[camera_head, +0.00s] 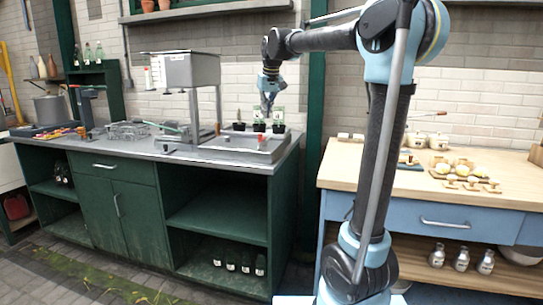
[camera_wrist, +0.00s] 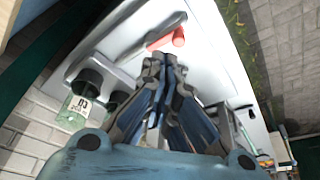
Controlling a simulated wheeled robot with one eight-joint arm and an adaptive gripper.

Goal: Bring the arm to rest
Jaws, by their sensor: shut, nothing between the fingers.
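My gripper (camera_head: 268,105) hangs pointing down above the right end of the grey worktop, over the small black pots at the back. It is shut and empty. The wrist view shows its closed fingers (camera_wrist: 163,62) over a pale tray, with a red piece (camera_wrist: 165,39) beyond the tips. My arm reaches out to the left from its tall column, bent at the elbow.
The grey worktop (camera_head: 180,152) on green cabinets carries a raised metal tank (camera_head: 185,70) and a shallow tray (camera_head: 243,147) under my gripper. Black pots (camera_head: 259,126) stand behind that tray. A wooden-topped blue table (camera_head: 440,188) with yellow pieces stands to the right.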

